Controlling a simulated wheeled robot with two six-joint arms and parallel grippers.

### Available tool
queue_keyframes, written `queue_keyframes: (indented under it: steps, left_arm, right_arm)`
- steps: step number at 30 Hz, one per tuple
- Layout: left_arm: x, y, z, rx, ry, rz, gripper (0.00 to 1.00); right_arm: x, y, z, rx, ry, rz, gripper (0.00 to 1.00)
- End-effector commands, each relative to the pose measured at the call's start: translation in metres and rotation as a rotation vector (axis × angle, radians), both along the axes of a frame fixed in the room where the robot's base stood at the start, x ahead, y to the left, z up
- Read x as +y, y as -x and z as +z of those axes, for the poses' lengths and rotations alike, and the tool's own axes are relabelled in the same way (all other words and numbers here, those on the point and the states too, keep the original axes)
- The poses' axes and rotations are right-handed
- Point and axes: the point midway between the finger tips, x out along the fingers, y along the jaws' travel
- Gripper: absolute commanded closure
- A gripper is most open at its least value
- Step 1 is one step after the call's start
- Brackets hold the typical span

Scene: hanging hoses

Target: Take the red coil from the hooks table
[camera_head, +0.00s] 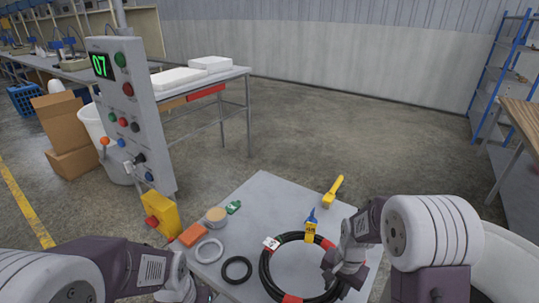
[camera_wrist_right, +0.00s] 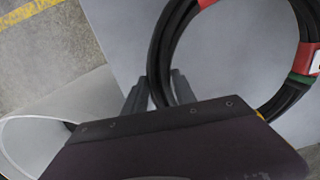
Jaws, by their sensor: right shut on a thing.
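A coil of black hose with red bands (camera_head: 265,270) lies on the small grey table (camera_head: 262,192). It carries a white tag, a yellow tag and a green band. In the right wrist view the coil (camera_wrist_right: 168,38) passes between the two fingers of my right gripper (camera_wrist_right: 158,92). My right gripper (camera_head: 340,281) is shut on the coil's right side in the head view. My left arm is at the lower left, beside the table's near left edge. Its fingers are not clear enough to judge.
On the table are an orange block (camera_head: 192,235), a grey ring (camera_head: 209,251), a small black ring (camera_head: 237,270), a round tan item (camera_head: 215,215) and a yellow-handled tool (camera_head: 334,190). A control panel (camera_head: 128,110) stands at the left. Floor behind the table is clear.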

Motion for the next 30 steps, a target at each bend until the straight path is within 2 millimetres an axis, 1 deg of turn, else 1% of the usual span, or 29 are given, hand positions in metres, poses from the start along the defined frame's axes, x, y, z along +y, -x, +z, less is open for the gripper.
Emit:
queue_keyframes:
  steps: [1, 6, 9, 13, 20, 21, 23, 24, 30]
  left_arm:
    - [0.0, 0.0, 0.002, 0.0, 0.0, 0.0, 0.64]
    - [0.0, 0.0, 0.001, 0.0, 0.0, 0.0, 0.64]
    - [0.0, 0.0, 0.001, 0.0, 0.0, 0.0, 0.64]
    - [0.0, 0.0, 0.001, 0.0, 0.0, 0.0, 0.64]
    - [0.0, 0.0, 0.001, 0.0, 0.0, 0.0, 0.64]
    - [0.0, 0.0, 0.001, 0.0, 0.0, 0.0, 0.64]
    - [0.0, 0.0, 0.001, 0.0, 0.0, 0.0, 0.64]
    - [0.0, 0.0, 0.001, 0.0, 0.0, 0.0, 0.64]
    - [0.0, 0.0, 0.001, 0.0, 0.0, 0.0, 0.64]
  right_arm:
    - [0.0, -0.001, 0.005, -0.004, 0.0, 0.078, 1.0]
    - [0.001, 0.005, 0.009, -0.002, 0.0, 0.399, 1.0]
    - [0.002, 0.009, 0.01, -0.001, 0.0, 0.535, 1.0]
    - [0.002, 0.011, 0.009, -0.001, 0.0, 0.625, 1.0]
    - [0.002, 0.011, 0.009, -0.001, 0.0, 0.641, 1.0]
    - [0.002, 0.011, 0.009, -0.001, 0.0, 0.641, 0.62]
    - [0.002, 0.011, 0.009, -0.001, 0.0, 0.64, 0.46]
    - [0.002, 0.011, 0.009, -0.001, 0.0, 0.64, 0.42]
    - [0.002, 0.011, 0.009, -0.001, 0.0, 0.64, 0.42]
